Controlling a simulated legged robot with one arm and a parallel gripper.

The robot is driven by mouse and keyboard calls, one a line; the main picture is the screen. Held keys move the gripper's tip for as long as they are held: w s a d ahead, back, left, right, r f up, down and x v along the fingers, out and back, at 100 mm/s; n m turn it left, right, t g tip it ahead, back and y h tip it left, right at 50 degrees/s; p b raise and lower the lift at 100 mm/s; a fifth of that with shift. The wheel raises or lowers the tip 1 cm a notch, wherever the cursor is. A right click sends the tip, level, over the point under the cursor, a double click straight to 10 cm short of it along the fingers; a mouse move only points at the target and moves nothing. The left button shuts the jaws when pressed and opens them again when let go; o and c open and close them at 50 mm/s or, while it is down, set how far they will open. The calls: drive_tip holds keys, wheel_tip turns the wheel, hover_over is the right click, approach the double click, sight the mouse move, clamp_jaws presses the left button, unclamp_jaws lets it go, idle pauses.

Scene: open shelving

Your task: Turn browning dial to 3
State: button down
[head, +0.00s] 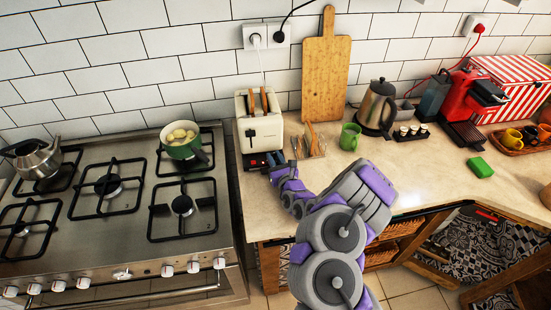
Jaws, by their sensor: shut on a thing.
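The cream toaster (268,136) stands on the counter against the tiled wall, with two slices of bread showing in its slots. A dark control strip with small red spots runs along its lower front. My gripper (276,162) reaches the right part of that strip, low on the toaster's front. It is shut on what appears to be the browning dial, which the fingers hide. The dial's marks and setting are too small and too covered to read.
A wooden cutting board (325,68) leans on the wall behind. A toast rack (311,144), green mug (350,136) and kettle (376,106) stand to the right. The gas stove (115,225) with a green pot (184,147) is left. The front counter right of my arm is mostly clear.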

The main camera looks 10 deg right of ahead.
drive_tip(key=shift+a+m+h+b, duration=0.3)
drive_tip(key=shift+m+h, duration=0.4)
drive_tip(key=shift+h, duration=0.4)
drive_tip(key=shift+a+m+h+b, duration=0.15)
drive_tip(key=shift+a+m+h, duration=0.1)
drive_tip(key=shift+m+h, duration=0.65)
drive_tip(key=shift+m+h+b, duration=0.4)
drive_tip(key=shift+h+b, duration=0.05)
drive_tip(key=shift+h, duration=0.95)
drive_tip(key=c, duration=0.9)
unclamp_jaws()
